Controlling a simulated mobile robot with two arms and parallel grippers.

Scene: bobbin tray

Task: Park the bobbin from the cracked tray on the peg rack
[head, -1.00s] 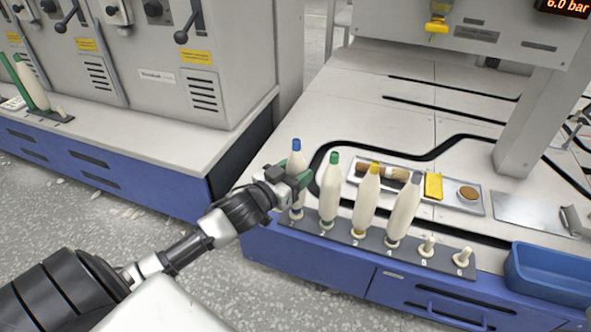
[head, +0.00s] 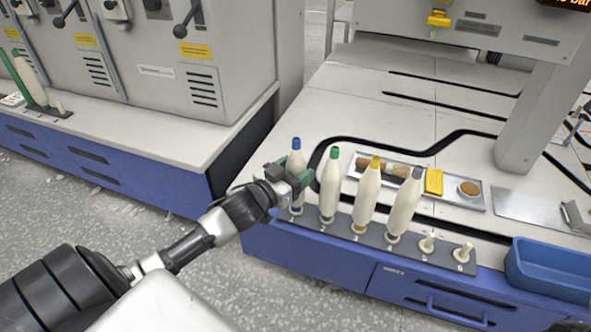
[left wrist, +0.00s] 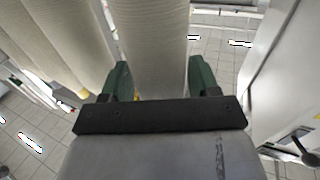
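A white bobbin with a blue tip (head: 296,160) stands upright at the first peg, the left end of the dark peg rack (head: 340,231). My left gripper (head: 298,179) is at its middle, with a green finger on each side. In the left wrist view, both fingers (left wrist: 160,82) lie close against the pale bobbin (left wrist: 155,45) and look shut on it. Bobbins with green (head: 331,190), yellow (head: 366,200) and grey (head: 403,205) tips stand on the following pegs. Pegs five (head: 428,242) and six (head: 463,254) are bare. My right gripper is not in view.
Behind the rack, a metal tray (head: 477,204) holds brown pieces, a yellow cloth (head: 434,182) and a round brown item. A blue bin (head: 550,272) is at the right.

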